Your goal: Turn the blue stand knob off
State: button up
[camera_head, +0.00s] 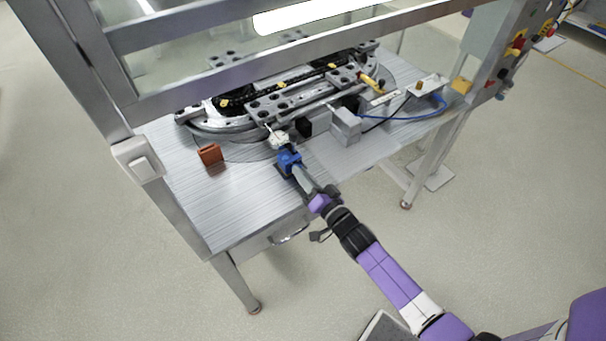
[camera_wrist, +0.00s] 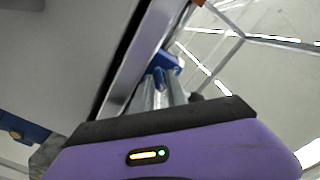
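The blue stand knob (camera_head: 288,160) is near the front edge of the metal table, just left of the middle in the head view. It also shows in the wrist view (camera_wrist: 168,64), beyond my fingers. My gripper (camera_head: 294,169) reaches the knob from the front, with its tips at or against it. In the wrist view the two grey fingers (camera_wrist: 162,84) point at the knob, with a narrow gap between them and some blue at their tips. Whether they press on the knob cannot be made out. The knob's far side is hidden.
A ring track (camera_head: 300,85) with grey metal blocks fills the back of the table. An orange-brown block (camera_head: 210,154) lies left of the knob. A grey box (camera_head: 345,124) and a blue cable (camera_head: 418,117) are at the right. A metal frame (camera_head: 150,180) rises at the left.

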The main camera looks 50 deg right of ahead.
jog(key=shift+c, duration=0.3)
grip_shut()
jog(key=shift+n, duration=0.3)
jog(key=n+b, duration=0.1)
jog(key=n, duration=0.2)
jog(key=shift+f+n, duration=0.1)
jog(key=shift+n, duration=0.2)
jog(key=n+b, duration=0.1)
jog(key=n, duration=0.3)
jog(key=shift+n+b, duration=0.3)
jog(key=n+b, duration=0.1)
jog(key=n, duration=0.3)
jog(key=shift+a+n, duration=0.1)
jog(key=shift+n, duration=0.2)
jog(key=shift+n+b, duration=0.6)
jog(key=shift+n, duration=1.6)
jog(key=shift+r, duration=0.2)
